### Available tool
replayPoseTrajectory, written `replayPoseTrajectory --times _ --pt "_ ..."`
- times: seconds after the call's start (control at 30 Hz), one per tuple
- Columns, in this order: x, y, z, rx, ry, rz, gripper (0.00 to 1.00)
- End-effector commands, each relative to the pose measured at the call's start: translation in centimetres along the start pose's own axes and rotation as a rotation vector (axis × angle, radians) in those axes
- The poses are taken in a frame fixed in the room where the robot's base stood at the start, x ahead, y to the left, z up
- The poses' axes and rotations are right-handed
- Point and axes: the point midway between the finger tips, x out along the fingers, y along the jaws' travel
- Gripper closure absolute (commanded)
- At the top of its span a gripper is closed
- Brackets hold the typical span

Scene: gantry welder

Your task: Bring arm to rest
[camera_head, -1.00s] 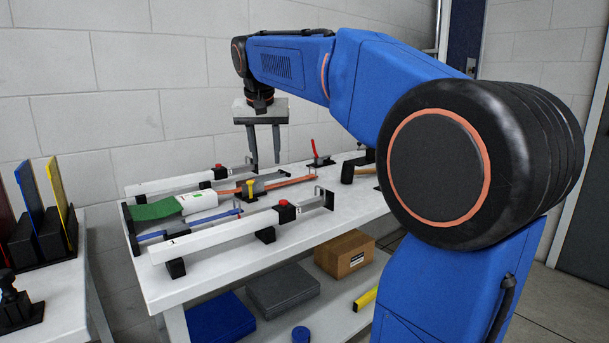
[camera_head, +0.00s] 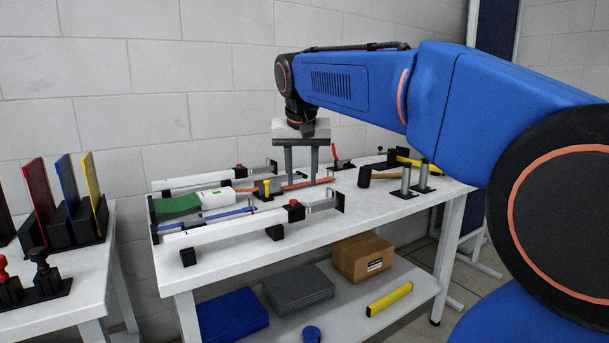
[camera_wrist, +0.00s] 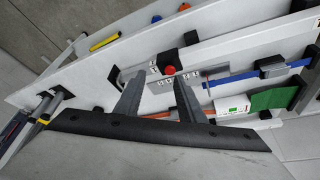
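My gripper (camera_head: 302,181) hangs from my blue arm with its two grey fingers pointing down over the workbench (camera_head: 225,263). It also shows in the wrist view (camera_wrist: 159,76). The fingers stand apart with nothing between them, so it is open and empty. In the head view it overlaps the area behind the front white bar (camera_head: 235,227) and right of the yellow-knobbed clamp (camera_head: 266,188). Its exact height over the bench is hard to tell. My arm is bent and reaches in from the right.
A back white bar (camera_head: 205,181), green cloth (camera_head: 176,205) and hammer (camera_head: 379,175) lie on the bench. Two grey posts (camera_head: 405,181) stand at right. A cardboard box (camera_head: 363,257) sits on the lower shelf. A left table holds coloured panels (camera_head: 67,190).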

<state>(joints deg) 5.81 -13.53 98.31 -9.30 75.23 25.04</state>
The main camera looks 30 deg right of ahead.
Motion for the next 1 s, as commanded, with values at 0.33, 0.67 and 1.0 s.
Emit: replayPoseTrajectory --times 0.33,0.67,1.0 --pt "0.0 0.0 0.0 0.0 0.0 0.0 0.64" --pt "1.0 0.4 4.8 -0.072 -0.001 -0.031 0.64" --pt "5.8 2.1 18.2 -0.271 0.006 -0.115 0.64"
